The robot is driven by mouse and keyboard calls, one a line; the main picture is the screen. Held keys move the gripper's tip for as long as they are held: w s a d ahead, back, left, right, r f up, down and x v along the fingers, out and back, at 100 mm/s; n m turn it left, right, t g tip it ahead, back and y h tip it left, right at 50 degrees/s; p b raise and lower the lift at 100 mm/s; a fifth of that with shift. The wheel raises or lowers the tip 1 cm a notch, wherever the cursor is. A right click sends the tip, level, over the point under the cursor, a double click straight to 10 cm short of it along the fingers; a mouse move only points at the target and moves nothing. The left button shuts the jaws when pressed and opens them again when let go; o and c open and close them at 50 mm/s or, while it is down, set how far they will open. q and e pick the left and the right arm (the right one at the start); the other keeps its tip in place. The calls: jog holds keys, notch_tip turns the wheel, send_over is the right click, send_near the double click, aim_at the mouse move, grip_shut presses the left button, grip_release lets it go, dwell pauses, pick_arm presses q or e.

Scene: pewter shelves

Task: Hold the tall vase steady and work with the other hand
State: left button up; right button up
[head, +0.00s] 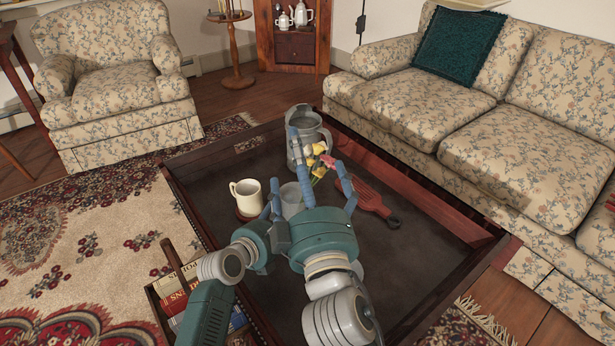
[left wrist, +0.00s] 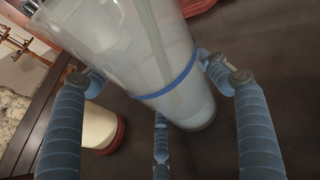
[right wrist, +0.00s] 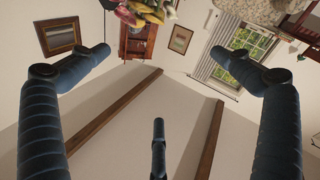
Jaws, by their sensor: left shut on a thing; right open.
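The tall vase is a clear glass cylinder with a blue band in the left wrist view (left wrist: 185,75). It also shows in the head view (head: 291,203), partly hidden by my arms, on the dark tray table. My left gripper (head: 283,197) is shut on it, its fingers on either side of the glass. Yellow and pink flowers (head: 318,163) are above and right of the vase. A stem-like streak shows inside the glass. My right gripper (head: 316,150) is open and empty, its fingers spread near the flowers. The flowers also show at the top of the right wrist view (right wrist: 148,12).
A cream mug (head: 246,195) stands on a coaster left of the vase. A grey metal pitcher (head: 306,128) stands behind. The table (head: 430,270) has raised edges and clear room at front right. A book box (head: 160,292) is at front left.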

pick_arm(q)
jog(key=shift+f, duration=0.1)
pick_arm(e)
jog(key=s, duration=0.3)
jog(key=shift+s+d, duration=0.25)
jog(key=shift+s, duration=0.15)
dwell(0.9)
pick_arm(q)
jog(key=o, duration=1.7)
jog(key=v, duration=1.2)
